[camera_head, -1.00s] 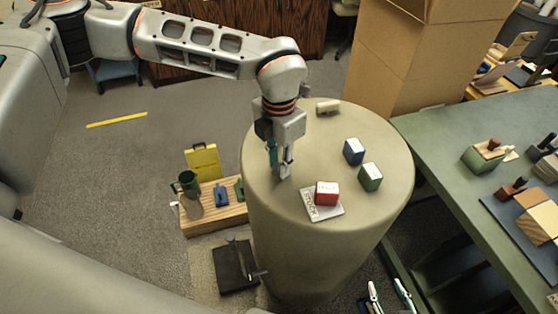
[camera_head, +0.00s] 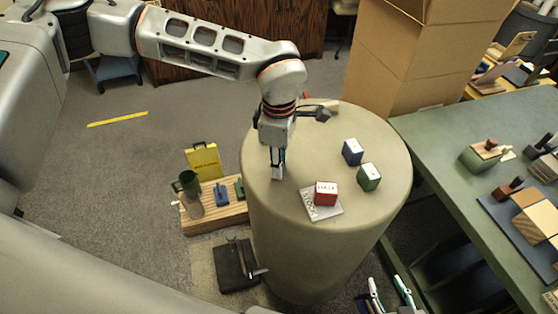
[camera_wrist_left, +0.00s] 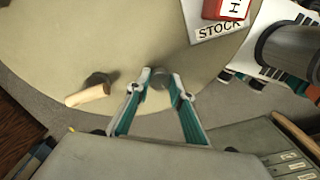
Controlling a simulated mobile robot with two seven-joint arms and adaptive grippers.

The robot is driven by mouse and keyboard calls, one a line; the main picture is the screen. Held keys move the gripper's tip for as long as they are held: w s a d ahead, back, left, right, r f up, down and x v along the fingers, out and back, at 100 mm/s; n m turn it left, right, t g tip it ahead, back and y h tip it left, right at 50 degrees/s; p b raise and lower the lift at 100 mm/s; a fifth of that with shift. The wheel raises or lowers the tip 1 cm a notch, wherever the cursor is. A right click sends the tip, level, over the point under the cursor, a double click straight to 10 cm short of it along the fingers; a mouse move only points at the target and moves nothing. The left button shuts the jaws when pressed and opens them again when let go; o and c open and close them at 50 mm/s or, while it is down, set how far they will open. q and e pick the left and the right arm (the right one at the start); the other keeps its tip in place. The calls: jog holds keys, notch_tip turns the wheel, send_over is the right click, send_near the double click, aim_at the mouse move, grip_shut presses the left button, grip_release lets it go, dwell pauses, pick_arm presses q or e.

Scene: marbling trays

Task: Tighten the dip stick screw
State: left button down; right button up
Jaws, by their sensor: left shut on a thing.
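My left gripper (camera_head: 277,172) points down at the left part of the round beige table top. In the left wrist view its fingertips (camera_wrist_left: 160,80) close around a small round grey piece (camera_wrist_left: 161,82), which looks like the dip stick screw. The fingers hide most of it, so its thread and seating cannot be told. A pale handle-like cylinder with a dark end (camera_wrist_left: 88,95) lies on the table near the gripper; the arm partly covers it in the head view. My right gripper (camera_head: 388,285) shows at the lower edge, fingers apart and empty.
A red block (camera_head: 326,193) sits on a card marked STOCK (camera_head: 310,211). A blue block (camera_head: 353,151) and a green block (camera_head: 369,177) stand further right on the table top (camera_head: 300,150). A wooden rack (camera_head: 215,219) stands left of it, a green bench (camera_head: 440,150) right.

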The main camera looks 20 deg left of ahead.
pick_arm(q)
jog(key=m, duration=0.4)
jog(key=shift+r+m+p, duration=0.15)
jog(key=shift+m+p, duration=0.15)
jog(key=shift+p, duration=0.1)
jog(key=m, duration=0.3)
jog(key=shift+m+p, duration=0.3)
jog(key=shift+p, duration=0.1)
jog(key=m+p, duration=0.1)
jog(key=m, duration=0.3)
jog(key=shift+m, duration=0.3)
jog(key=m+p, duration=0.1)
jog(key=m, duration=0.3)
jog(key=shift+w+m+p, duration=0.1)
jog(key=shift+m+p, duration=0.4)
jog(key=shift+m, duration=1.1)
jog(key=shift+m+p, duration=0.3)
